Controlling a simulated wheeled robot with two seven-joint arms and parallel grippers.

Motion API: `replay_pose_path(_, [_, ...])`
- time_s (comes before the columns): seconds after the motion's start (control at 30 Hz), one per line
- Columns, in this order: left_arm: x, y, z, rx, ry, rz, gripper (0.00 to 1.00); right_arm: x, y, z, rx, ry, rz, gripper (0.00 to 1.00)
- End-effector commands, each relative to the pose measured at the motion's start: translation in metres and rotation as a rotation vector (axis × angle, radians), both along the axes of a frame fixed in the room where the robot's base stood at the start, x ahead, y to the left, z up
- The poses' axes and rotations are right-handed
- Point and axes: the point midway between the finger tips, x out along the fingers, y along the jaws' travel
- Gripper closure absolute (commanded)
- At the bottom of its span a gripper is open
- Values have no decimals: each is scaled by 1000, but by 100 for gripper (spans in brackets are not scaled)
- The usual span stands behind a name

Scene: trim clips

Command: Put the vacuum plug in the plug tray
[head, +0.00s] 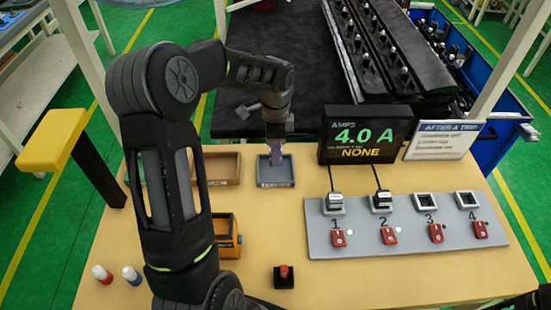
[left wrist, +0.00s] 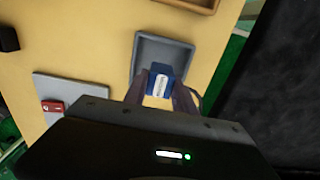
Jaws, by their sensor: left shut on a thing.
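My left gripper (head: 276,152) is shut on a blue plug with a white label, which shows between the fingers in the left wrist view (left wrist: 160,84). In the head view the fingers and arm hide most of the plug. The gripper is over the small grey-blue tray (head: 275,184), which has a label on its front and sits at the back of the table. The tray also shows in the left wrist view (left wrist: 142,46), with the plug at its near end. I cannot tell whether the plug touches the tray floor. My right gripper is out of view.
A grey socket board (head: 405,243) holds black plugs in sockets 1 and 2; sockets 3 and 4 are empty. A display (head: 365,136) reads 4.0 A and NONE. A brown tray (head: 220,168) and an orange bin (head: 230,238) stand left of the grey-blue tray.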

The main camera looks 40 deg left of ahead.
Motion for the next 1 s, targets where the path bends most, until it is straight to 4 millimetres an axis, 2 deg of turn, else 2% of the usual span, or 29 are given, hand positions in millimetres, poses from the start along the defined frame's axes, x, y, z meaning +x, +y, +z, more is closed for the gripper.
replay_pose_path(0.27, [0, 0, -3, 0, 0, 0, 100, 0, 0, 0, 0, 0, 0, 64])
replay_pose_path(0.53, [0, 0, -36, -1, 2, -1, 100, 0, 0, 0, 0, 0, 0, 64])
replay_pose_path(0.93, [0, 0, -41, 0, 0, -1, 100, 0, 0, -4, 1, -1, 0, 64])
replay_pose_path(0.97, [0, 0, -40, 0, 0, -1, 66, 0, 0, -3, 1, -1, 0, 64])
replay_pose_path(1.0, [0, 0, -40, 0, 0, -1, 63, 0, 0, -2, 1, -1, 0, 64])
